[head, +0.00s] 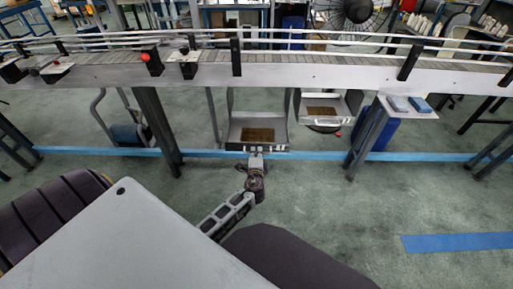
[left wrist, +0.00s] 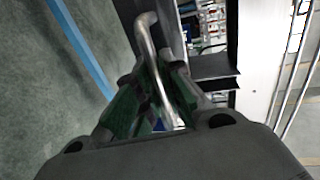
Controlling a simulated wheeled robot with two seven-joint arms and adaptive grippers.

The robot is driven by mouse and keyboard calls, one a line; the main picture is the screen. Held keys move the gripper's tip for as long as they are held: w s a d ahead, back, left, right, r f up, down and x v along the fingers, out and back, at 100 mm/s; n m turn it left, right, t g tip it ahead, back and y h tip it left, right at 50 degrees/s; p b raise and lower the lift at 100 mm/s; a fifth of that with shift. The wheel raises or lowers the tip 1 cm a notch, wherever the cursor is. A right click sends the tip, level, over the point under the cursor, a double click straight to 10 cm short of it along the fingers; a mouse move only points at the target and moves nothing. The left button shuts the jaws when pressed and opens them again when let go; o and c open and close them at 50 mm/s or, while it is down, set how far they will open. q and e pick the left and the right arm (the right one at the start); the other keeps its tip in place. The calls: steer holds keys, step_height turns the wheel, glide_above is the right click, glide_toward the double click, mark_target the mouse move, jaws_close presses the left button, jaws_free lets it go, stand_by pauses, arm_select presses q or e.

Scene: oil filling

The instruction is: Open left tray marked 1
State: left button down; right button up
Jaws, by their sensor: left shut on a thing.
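The left tray (head: 280,132) hangs under the conveyor, its inside visible from above with a brown item (head: 258,134) in it. My left gripper (head: 256,157) is at the middle of the tray's front edge. In the left wrist view, the fingers of this gripper (left wrist: 155,85) are closed around a bent metal handle (left wrist: 148,35). The number marking on the tray is too small to read. My right gripper is not in view.
A second tray (head: 345,105) with a brown item stands to the right. The conveyor (head: 300,73) runs across above both trays, with dark legs on either side. A small shelf (head: 407,113) with blue items is farther right. Green floor in front is largely clear.

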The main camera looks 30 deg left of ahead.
arm_select(q)
steer(key=shift+f+v, duration=0.2)
steer(key=shift+v, duration=0.85)
steer(key=shift+f+v, duration=0.25)
steer(key=shift+v, duration=0.8)
steer(key=c, duration=1.8)
jaws_free()
steer(key=shift+s, duration=0.1)
steer(key=shift+o, duration=1.4)
steer(key=v, duration=0.7)
steer(key=shift+s+d, duration=0.15)
steer(key=shift+s, duration=0.05)
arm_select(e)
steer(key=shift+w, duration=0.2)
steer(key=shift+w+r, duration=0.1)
